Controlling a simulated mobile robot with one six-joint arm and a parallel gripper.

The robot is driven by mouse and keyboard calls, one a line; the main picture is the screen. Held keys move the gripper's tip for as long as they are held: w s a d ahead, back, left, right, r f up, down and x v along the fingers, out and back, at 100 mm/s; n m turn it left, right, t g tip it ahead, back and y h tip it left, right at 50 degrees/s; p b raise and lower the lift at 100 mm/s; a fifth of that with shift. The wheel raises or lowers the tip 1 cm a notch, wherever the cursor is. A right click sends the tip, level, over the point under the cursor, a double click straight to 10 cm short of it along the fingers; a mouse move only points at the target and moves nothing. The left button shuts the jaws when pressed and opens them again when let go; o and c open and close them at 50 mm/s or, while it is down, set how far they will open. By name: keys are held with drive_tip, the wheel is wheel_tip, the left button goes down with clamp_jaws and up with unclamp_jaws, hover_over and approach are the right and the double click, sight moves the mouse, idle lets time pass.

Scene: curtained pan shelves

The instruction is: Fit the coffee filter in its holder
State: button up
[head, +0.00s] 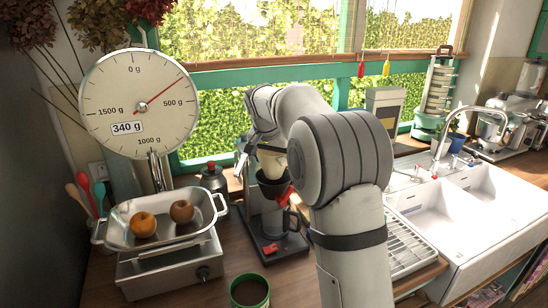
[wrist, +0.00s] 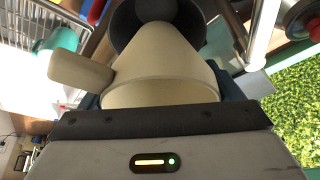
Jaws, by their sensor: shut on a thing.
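The coffee filter (head: 272,162) is a cream cone with a side tab; it fills the middle of the wrist view (wrist: 160,62), narrow end pointing away from me. My gripper (head: 264,146) is shut on its wide end, and the gripper's dark edge shows in the wrist view (wrist: 150,118). The holder (head: 271,187) is a dark cup with a red part beside it, on the coffee machine (head: 262,222). It shows as a dark round shape behind the filter's tip in the wrist view (wrist: 128,14). The filter is directly above the holder; whether they touch is hidden.
A scale (head: 140,103) with a metal pan (head: 112,234) holding two fruits stands left. A drying rack (head: 410,252) and sink (head: 440,222) lie right of my arm.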

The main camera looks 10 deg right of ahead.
drive_tip(key=shift+f+b, duration=0.4)
drive_tip(key=shift+f, duration=0.3)
drive_tip(key=o, duration=0.8)
drive_tip(key=shift+r, duration=0.15)
drive_tip(key=b+v, duration=0.1)
drive_tip(key=v, duration=0.6)
drive_tip(key=shift+s+a+r, duration=0.1)
drive_tip(key=shift+r, duration=0.2)
